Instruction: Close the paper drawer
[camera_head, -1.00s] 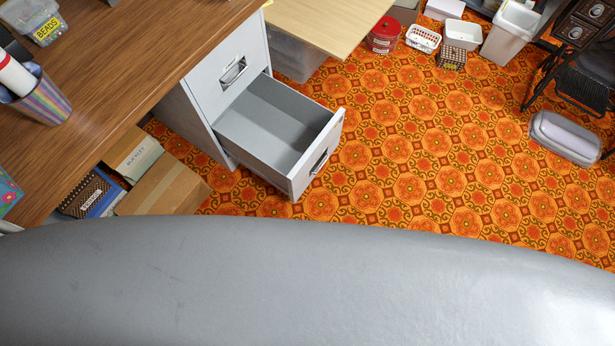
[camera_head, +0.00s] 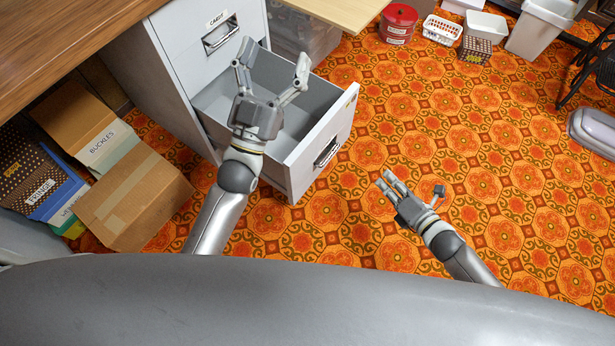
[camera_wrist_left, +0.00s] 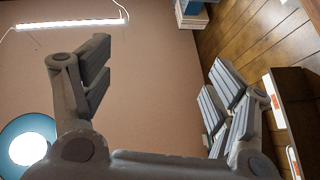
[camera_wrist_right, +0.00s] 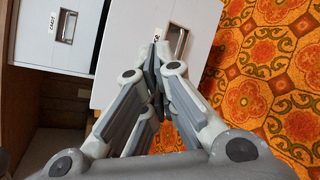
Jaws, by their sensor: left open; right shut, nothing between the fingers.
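The paper drawer (camera_head: 306,166) is the lower drawer of a grey filing cabinet (camera_head: 172,70) and stands pulled out. Its front has a metal handle (camera_head: 327,153). In the right wrist view, a drawer front with a handle (camera_wrist_right: 177,40) and a small label is ahead of the fingers. My left gripper (camera_head: 272,62) is open and empty, and overlaps the open drawer in the head view. Its wrist view shows mostly wall between the spread fingers (camera_wrist_left: 155,85). My right gripper (camera_head: 386,181) is shut and empty, right of the drawer front and apart from it in the head view.
The cabinet's upper drawer (camera_head: 207,22) is shut. Cardboard boxes (camera_head: 133,198) lie left of the cabinet, below the wooden desk (camera_head: 60,40). A red tin (camera_head: 398,22) and white baskets (camera_head: 441,30) stand at the back. The patterned floor (camera_head: 480,130) right of the drawer is largely clear.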

